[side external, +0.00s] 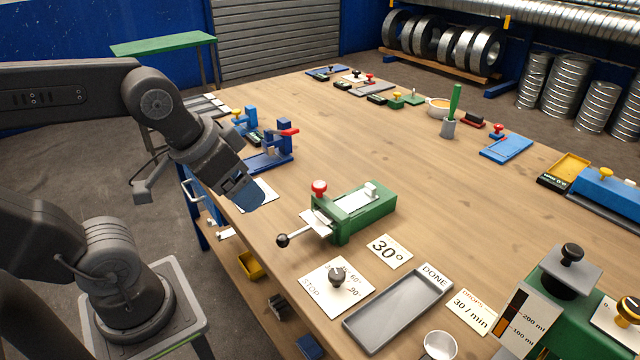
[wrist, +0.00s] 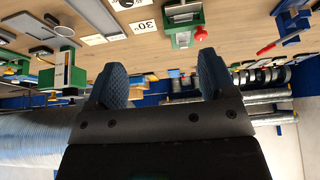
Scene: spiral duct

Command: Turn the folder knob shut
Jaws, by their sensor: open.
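The green folder (side external: 365,215) stands on the wooden table in the middle of the side view. A red knob (side external: 319,187) stands on its left end, and a lever with a black ball (side external: 283,240) sticks out to the front left. In the wrist view the folder (wrist: 183,38) and its red knob (wrist: 201,33) appear upside down, beyond my fingertips. My gripper (side external: 252,196) is open and empty, to the left of the red knob and apart from it. Its two blue fingers (wrist: 160,75) are spread wide in the wrist view. I cannot tell how far the knob is turned.
A blue clamp fixture with a red handle (side external: 272,155) stands behind my gripper. A STOP dial plate (side external: 318,292), a 30° card (side external: 389,250) and a grey DONE tray (side external: 385,320) lie in front of the folder. The table behind the folder is largely clear.

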